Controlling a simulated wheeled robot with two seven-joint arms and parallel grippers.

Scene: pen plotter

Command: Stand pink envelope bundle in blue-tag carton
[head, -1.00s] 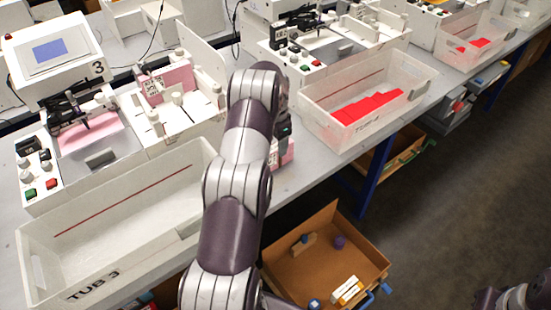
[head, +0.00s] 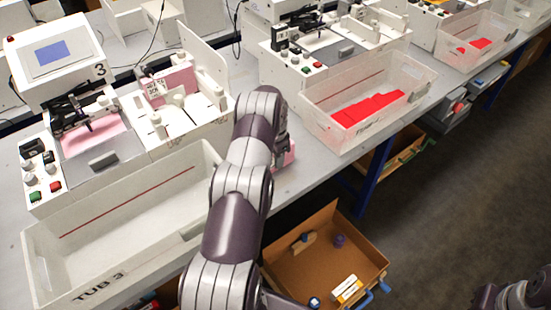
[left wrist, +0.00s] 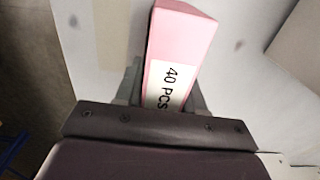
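A pink envelope bundle (left wrist: 180,40) with a white label reading "40 PCS" sits between the fingers of my left gripper (left wrist: 164,90) in the left wrist view. The fingers press on its two sides. In the head view a small part of the bundle (head: 290,157) shows past my left arm, by the table's front edge; the arm hides most of the gripper. The brown carton with the blue tag (head: 384,287) stands open below the table edge, at lower centre. My right gripper is out of view; only part of my right arm shows at bottom right.
The carton holds a few small items, including a white-and-yellow box (head: 346,289) and a purple piece (head: 340,240). Tub 3 (head: 100,292) stands empty at left. A tub with red envelopes (head: 310,107) stands at right. Another pink bundle (head: 178,80) is in the machine.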

